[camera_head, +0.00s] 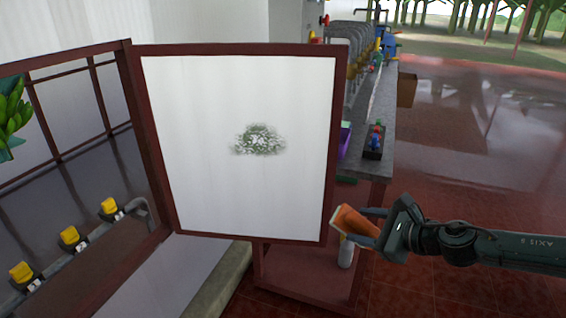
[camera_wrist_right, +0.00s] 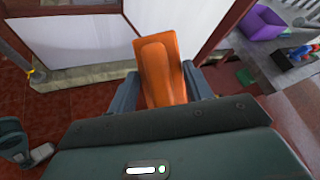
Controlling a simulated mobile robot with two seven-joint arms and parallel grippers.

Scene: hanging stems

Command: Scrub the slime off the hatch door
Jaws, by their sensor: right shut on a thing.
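The hatch door (camera_head: 200,190) is a white panel in a dark red frame, standing open in the head view. A patch of grey-green slime (camera_head: 258,141) lies near the middle of its white face. My right gripper (camera_head: 372,226) is shut on an orange scrubber (camera_head: 355,221) with a pale face, to the right of the door's lower right corner and apart from the slime. The right wrist view shows the orange scrubber (camera_wrist_right: 162,75) between the two fingers, with the white door panel (camera_wrist_right: 80,35) beyond it.
A grey workbench (camera_head: 377,130) with hoses and small coloured items stands behind the door's right edge. A purple bin (camera_wrist_right: 262,22) sits on it. Yellow-topped valves (camera_head: 70,237) line a pipe at lower left. Red tiled floor (camera_head: 440,160) is open at right.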

